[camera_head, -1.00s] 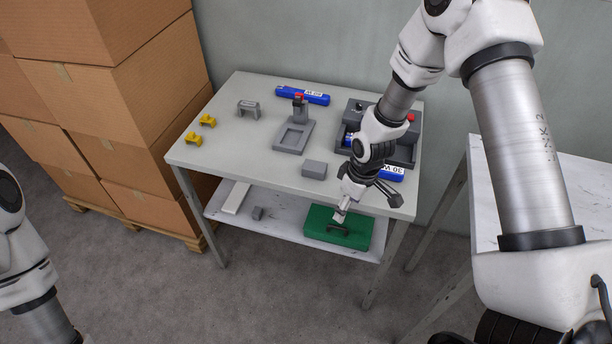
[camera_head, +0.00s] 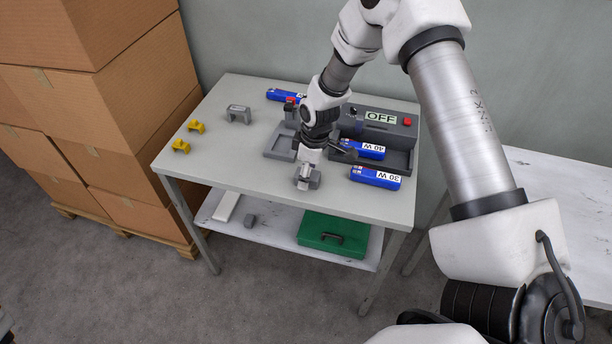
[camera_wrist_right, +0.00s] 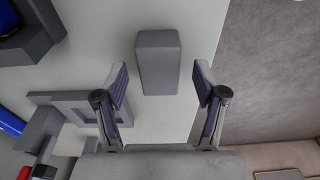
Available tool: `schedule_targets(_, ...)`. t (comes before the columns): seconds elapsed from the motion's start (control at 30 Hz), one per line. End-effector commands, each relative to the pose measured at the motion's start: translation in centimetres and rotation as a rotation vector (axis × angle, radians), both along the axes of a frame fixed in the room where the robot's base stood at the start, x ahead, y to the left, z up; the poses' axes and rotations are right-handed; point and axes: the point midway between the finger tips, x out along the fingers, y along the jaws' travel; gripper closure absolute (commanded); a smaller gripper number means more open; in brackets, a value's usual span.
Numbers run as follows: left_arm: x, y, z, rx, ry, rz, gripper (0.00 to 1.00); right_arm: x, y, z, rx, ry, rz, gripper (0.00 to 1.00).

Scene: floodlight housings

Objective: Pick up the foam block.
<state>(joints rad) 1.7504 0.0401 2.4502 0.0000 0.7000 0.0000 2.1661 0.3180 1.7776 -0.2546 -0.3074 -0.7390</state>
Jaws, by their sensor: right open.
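The foam block, which I take to be the grey block (camera_head: 315,181), sits on the table top near its front edge. In the head view my right gripper (camera_head: 308,170) is over it and hides part of it. In the right wrist view the block (camera_wrist_right: 158,62) lies just beyond the fingertips and between their lines, apart from both fingers. My right gripper is open and empty (camera_wrist_right: 160,84), and it points down at the table. My left gripper is out of view.
A grey fixture (camera_head: 278,143) stands behind the gripper. A grey station (camera_head: 390,128) with an OFF display and two blue modules (camera_head: 376,178) are to the right. Yellow clips (camera_head: 181,146) and a grey bracket (camera_head: 238,114) are left. A green case (camera_head: 333,239) lies on the lower shelf.

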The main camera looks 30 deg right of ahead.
Motion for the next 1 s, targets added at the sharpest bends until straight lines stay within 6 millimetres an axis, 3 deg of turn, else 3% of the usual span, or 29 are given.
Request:
schedule_targets(0.1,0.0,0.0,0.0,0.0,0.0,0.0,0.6,0.1,0.1,-1.0,0.0,-0.001,-0.001,0.29)
schedule_targets(0.27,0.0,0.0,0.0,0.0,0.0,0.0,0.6,0.1,0.1,-1.0,0.0,-0.001,-0.001,0.29)
schedule_targets(0.4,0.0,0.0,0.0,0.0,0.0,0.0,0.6,0.1,0.1,-1.0,0.0,-0.001,-0.001,0.75)
schedule_targets(0.43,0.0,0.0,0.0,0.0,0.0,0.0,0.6,0.1,0.1,-1.0,0.0,-0.001,-0.001,0.77)
schedule_targets(0.8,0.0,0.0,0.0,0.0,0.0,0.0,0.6,0.1,0.1,-1.0,0.0,-0.001,-0.001,0.78)
schedule_targets(1.0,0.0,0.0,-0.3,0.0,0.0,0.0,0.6,0.1,0.1,0.2,0.0,-0.004,0.0,0.78)
